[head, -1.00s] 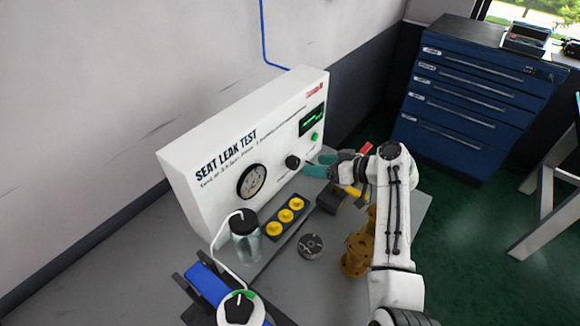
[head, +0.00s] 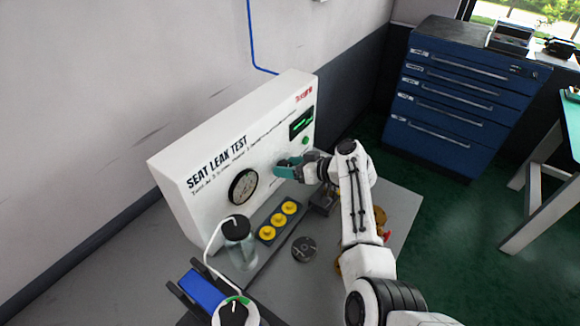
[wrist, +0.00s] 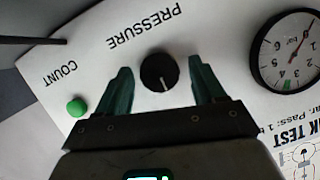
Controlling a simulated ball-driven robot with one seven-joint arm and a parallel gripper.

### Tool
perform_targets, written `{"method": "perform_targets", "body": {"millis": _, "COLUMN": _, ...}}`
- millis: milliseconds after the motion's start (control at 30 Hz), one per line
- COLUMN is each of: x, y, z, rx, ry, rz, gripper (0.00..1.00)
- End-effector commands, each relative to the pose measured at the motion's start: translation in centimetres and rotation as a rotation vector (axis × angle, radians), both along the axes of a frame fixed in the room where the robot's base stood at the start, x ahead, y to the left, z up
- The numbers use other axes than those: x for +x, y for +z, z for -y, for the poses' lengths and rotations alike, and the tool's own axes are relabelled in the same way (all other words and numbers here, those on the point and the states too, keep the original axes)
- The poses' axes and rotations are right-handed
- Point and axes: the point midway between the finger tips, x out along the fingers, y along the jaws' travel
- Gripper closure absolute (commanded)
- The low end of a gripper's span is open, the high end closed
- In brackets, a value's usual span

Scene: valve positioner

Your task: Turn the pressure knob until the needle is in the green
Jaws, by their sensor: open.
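The pressure knob (wrist: 159,71), black with a pale pointer line, sits on the white panel under the PRESSURE label. My gripper (wrist: 160,65) is open, with one green finger on each side of the knob and visible gaps between. In the head view my gripper (head: 287,167) is at the panel front and hides the knob. The round gauge (wrist: 288,50) has a small green mark at the bottom of its dial as pictured. Its thin needle appears to point to the upper right, away from the green. The gauge (head: 243,186) is too small to read in the head view.
A green COUNT button (wrist: 76,107) is beside the knob. On the bench are a tray with yellow parts (head: 278,222), a clear jar (head: 239,250) with a tube, and a dark round part (head: 304,249). A blue drawer cabinet (head: 455,100) stands behind.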

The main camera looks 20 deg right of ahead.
Motion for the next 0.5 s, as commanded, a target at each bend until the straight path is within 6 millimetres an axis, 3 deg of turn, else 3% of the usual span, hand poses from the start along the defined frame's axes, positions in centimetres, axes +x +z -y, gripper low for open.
{"method": "perform_targets", "body": {"millis": 100, "x": -0.02, "y": -0.01, "z": 0.0, "rx": 0.0, "ry": 0.0, "rz": 0.0, "gripper": 0.33}}
{"method": "perform_targets", "body": {"millis": 500, "x": -0.03, "y": -0.02, "z": 0.01, "rx": 0.0, "ry": 0.0, "rz": -0.001, "gripper": 0.72}}
